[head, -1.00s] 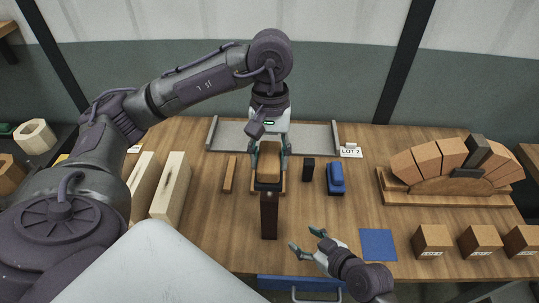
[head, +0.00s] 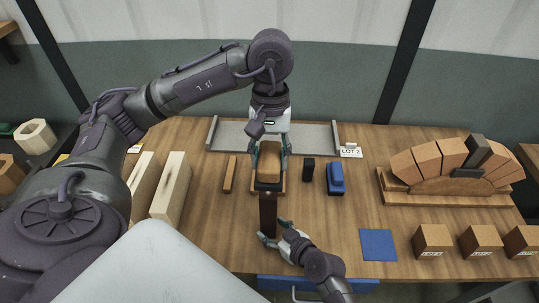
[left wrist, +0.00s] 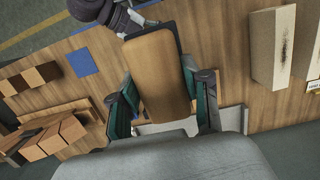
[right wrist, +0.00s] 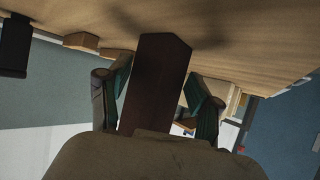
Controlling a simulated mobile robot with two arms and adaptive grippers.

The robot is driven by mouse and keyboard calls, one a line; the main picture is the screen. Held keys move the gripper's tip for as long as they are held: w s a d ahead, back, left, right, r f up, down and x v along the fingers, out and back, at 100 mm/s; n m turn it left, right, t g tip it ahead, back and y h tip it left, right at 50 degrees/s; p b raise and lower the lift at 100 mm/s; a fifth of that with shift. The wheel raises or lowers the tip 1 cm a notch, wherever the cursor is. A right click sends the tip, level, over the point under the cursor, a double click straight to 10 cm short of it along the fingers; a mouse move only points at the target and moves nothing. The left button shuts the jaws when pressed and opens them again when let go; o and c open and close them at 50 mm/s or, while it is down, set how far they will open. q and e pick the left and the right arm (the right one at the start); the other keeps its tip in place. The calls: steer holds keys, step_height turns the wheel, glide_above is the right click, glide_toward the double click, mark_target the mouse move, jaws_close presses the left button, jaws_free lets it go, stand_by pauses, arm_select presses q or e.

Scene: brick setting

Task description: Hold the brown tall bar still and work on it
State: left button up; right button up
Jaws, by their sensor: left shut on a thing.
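The dark brown tall bar (head: 268,217) stands upright near the table's front middle; it also shows in the right wrist view (right wrist: 157,80). My left gripper (head: 269,164) is shut on a tan brown block (head: 269,155) just behind the bar. The block fills the space between its fingers in the left wrist view (left wrist: 157,75). A black piece edges the block's near end, above the bar's top. My right gripper (head: 274,231) is low at the bar, with a finger on either side. A gap shows beside one finger, so it looks open. The block's underside is hidden.
A thin wooden strip (head: 230,174), a small black block (head: 308,169) and a blue object (head: 335,178) lie nearby. A blue mat (head: 378,245) and several labelled cubes (head: 431,242) are at right. A brick arch (head: 449,160) stands behind them; pale long blocks (head: 171,190) are left.

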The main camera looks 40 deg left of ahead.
steer(key=shift+w+a+f, duration=0.1)
steer(key=shift+a+f, duration=0.15)
steer(key=shift+a, duration=0.15)
steer(key=c, duration=0.3)
steer(key=shift+c, duration=0.3)
stand_by(0.5)
